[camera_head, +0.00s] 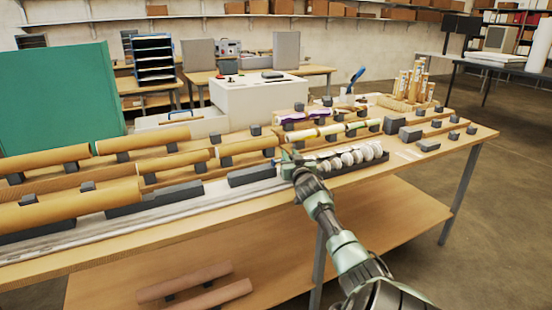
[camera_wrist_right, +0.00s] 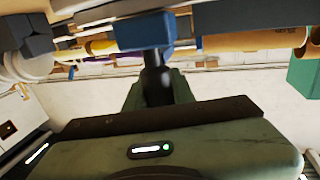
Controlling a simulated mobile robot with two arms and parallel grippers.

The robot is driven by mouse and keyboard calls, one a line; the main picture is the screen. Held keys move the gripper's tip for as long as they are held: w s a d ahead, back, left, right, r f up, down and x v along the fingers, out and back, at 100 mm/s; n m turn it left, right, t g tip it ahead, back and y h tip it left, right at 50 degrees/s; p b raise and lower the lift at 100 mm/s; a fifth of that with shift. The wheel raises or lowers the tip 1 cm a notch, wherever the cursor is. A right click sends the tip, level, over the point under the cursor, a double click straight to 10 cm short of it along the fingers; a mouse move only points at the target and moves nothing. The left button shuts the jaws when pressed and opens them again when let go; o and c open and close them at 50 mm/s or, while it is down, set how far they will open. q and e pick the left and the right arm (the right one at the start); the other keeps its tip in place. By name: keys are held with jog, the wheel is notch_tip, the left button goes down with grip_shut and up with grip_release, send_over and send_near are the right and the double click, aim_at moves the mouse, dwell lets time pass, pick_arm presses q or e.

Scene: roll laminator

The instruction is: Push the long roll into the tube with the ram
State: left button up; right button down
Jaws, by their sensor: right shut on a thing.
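A large cardboard tube (camera_head: 70,208) lies along the table at the front left, in line with a row of dark cradle blocks (camera_head: 155,199). My right gripper (camera_head: 290,167) is at the right end of this row, low over the table's front. In the right wrist view it is shut on a dark upright post (camera_wrist_right: 156,80) with a blue block (camera_wrist_right: 146,31) at its far end; this looks like the ram. I cannot tell which roll is the long one, or whether one is inside the tube. My left gripper is not in view.
More cardboard tubes (camera_head: 172,161) and patterned rolls (camera_head: 302,134) lie on blocks behind. A dark tray of white round pieces (camera_head: 375,164) stands right of my gripper. A pale rail (camera_head: 130,222) runs along the table front. A white box (camera_head: 258,98) stands behind.

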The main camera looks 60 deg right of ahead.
jog(key=shift+s+d+f, duration=0.1)
jog(key=shift+s+d, duration=0.35)
jog(key=shift+d, duration=0.25)
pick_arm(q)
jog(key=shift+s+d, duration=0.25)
pick_arm(e)
jog(key=c, duration=1.5)
grip_release()
jog(key=shift+o, duration=0.2)
jog(key=shift+s+d, duration=0.15)
jog(key=shift+d, duration=0.05)
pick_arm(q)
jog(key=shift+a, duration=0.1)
pick_arm(e)
jog(key=shift+a, duration=0.15)
jog(key=shift+a, duration=0.15)
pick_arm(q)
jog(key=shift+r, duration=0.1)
pick_arm(e)
jog(key=v, duration=0.7)
jog(key=shift+s, duration=0.25)
